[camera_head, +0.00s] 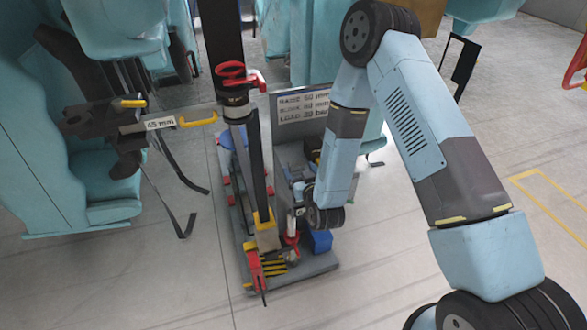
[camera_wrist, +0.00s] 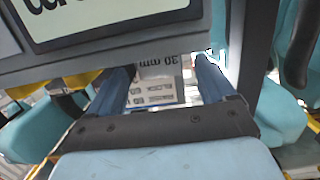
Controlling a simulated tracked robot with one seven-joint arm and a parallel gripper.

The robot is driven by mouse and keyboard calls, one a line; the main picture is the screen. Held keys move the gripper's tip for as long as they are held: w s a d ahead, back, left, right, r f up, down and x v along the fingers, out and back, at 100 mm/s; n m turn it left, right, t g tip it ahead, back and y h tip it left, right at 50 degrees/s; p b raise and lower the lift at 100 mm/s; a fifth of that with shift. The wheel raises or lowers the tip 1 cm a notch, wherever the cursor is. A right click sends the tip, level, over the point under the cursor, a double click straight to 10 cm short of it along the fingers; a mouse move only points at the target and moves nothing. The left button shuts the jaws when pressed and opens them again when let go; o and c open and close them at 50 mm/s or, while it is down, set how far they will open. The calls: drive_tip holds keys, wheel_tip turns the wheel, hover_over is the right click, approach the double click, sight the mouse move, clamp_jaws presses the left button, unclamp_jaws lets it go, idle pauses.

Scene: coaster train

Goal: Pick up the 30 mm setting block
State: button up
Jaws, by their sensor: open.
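In the wrist view my gripper (camera_wrist: 165,76) shows two blue fingers spread apart with a gap between them. A pale label (camera_wrist: 158,62) reading "30 mm" upside down shows in that gap, with more small print below it. I cannot tell whether this label is on the 30 mm setting block or how far it lies beyond the fingertips. In the head view the end of my arm hangs low over the right of the stand, and its fingers cannot be made out. A blue boxy thing (camera_head: 318,241) lies just below it; I cannot tell what it is.
A grey stand (camera_head: 325,264) carries a dark upright column (camera_head: 223,60) with red handles. A sign panel (camera_head: 302,104) with printed lines stands close to my arm. A "45 mm" tag (camera_head: 160,124) hangs at the left. Teal seats surround it; the floor at front is clear.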

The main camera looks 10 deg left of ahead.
sight(295, 163)
drive_tip(key=shift+x, duration=2.65)
drive_tip(key=c, duration=1.4)
